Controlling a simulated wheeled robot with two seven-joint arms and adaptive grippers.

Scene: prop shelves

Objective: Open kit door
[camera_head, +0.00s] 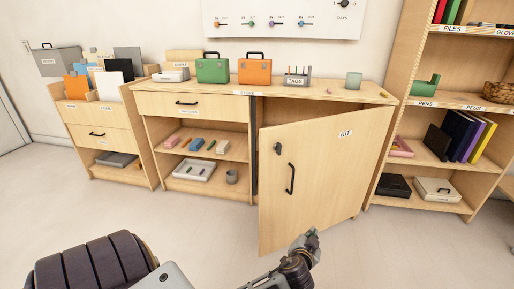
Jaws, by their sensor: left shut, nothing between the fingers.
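The kit door (321,174) is a light wooden panel labelled KIT on the right part of the low cabinet. It stands partly open, swung out toward me, with a dark gap along its left edge. A black bar handle (291,178) and a small dark lock plate (278,149) sit on its left side. My left gripper (311,235) is shut and empty, low in front of the door near its bottom edge. I cannot tell whether it touches the door. My right gripper is out of view. The inside of the compartment is mostly hidden behind the door.
The cabinet top holds a green case (212,69), an orange case (255,70), a tags holder (297,79) and a cup (353,81). Open shelves (452,103) stand at the right. The floor (205,222) left of the door is clear.

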